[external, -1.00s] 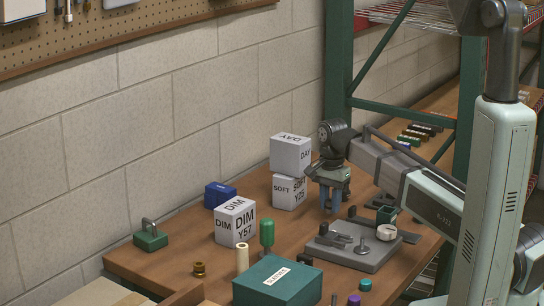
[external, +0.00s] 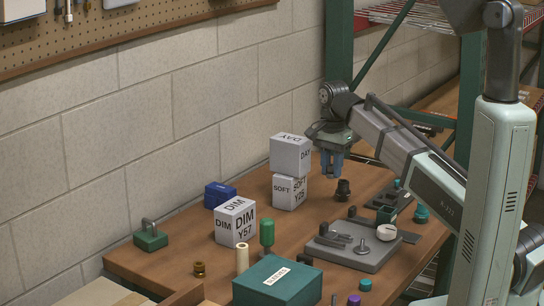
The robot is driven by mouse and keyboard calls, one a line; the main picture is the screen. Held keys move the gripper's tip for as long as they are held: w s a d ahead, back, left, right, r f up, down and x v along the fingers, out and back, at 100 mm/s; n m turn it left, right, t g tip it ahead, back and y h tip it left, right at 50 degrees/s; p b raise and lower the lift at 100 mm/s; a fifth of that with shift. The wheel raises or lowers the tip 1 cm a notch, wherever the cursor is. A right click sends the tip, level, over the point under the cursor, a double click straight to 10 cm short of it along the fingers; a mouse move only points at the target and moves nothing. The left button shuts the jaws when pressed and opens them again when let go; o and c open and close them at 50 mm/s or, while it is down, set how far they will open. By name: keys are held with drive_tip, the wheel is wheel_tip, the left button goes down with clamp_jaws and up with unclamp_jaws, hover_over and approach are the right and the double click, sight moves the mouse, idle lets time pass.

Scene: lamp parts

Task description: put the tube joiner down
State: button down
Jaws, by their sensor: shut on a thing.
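My gripper (external: 332,174) is above the back part of the wooden table, to the right of the stacked white blocks. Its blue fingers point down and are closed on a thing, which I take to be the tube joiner. The fingers hide most of that piece, and its shape is too small to make out. A black stepped fitting (external: 343,191) stands on the table just below and right of the fingertips. It appears apart from them.
The stacked SOFT and DAY blocks (external: 290,172) stand close on the left. A grey fixture plate (external: 355,254) with pegs and a white ring lies in front. A teal fitting (external: 420,214) is at right. A green box (external: 278,282) sits nearer. Bare table (external: 313,213) lies below the gripper.

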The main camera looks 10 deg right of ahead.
wheel_tip(320, 180, up, 3)
drive_tip(key=shift+w+f, duration=0.1)
drive_tip(key=a, duration=0.2)
hover_over(176, 230)
drive_tip(key=shift+f, duration=7.45)
drive_tip(key=shift+f, duration=0.1)
drive_tip(key=c, duration=0.9)
unclamp_jaws()
